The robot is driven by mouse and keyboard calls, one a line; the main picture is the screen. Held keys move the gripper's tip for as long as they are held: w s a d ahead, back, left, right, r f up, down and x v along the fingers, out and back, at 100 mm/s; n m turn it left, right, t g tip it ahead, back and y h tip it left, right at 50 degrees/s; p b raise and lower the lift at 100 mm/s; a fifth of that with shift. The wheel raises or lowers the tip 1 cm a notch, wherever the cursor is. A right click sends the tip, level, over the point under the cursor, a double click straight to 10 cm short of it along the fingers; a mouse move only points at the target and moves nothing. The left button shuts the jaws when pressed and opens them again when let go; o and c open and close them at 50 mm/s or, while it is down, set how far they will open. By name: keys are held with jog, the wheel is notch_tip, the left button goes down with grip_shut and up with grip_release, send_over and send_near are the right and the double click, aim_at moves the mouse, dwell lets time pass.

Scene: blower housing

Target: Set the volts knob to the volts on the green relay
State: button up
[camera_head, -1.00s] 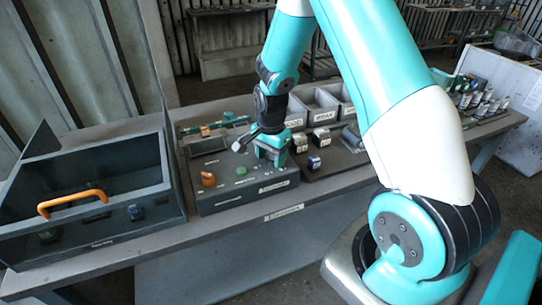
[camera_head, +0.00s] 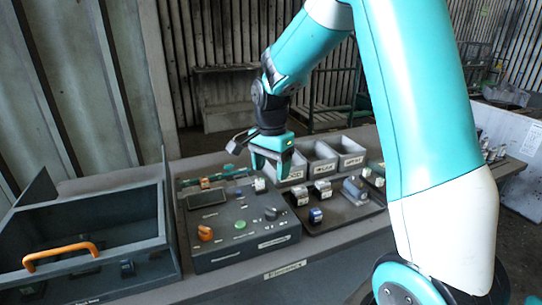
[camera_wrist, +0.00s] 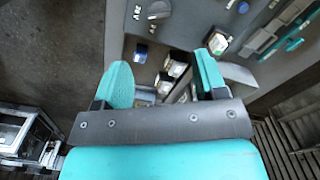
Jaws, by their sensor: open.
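My gripper (camera_head: 270,172) is open and empty, pointing down above the back right of the dark control panel (camera_head: 225,259). In the wrist view its two teal fingers (camera_wrist: 165,80) are spread apart with nothing between them. A black round knob (camera_head: 271,213) stands on the panel's front right, in front of and below my gripper, not touched. Its labels are too small to read, so I cannot confirm it is the volts knob. A piece with a greenish side (camera_head: 377,167) lies at the right of the parts tray; whether it is the green relay I cannot tell.
The panel also carries an orange knob (camera_head: 205,233), a green button (camera_head: 239,225) and a dark display (camera_head: 206,197). Relay-like blocks (camera_head: 300,195) stand on the tray to the right. Grey bins (camera_head: 351,154) are behind. An open box with an orange handle (camera_head: 60,254) is at left.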

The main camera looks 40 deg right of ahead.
jog(key=shift+r, duration=2)
jog(key=shift+a, duration=0.1)
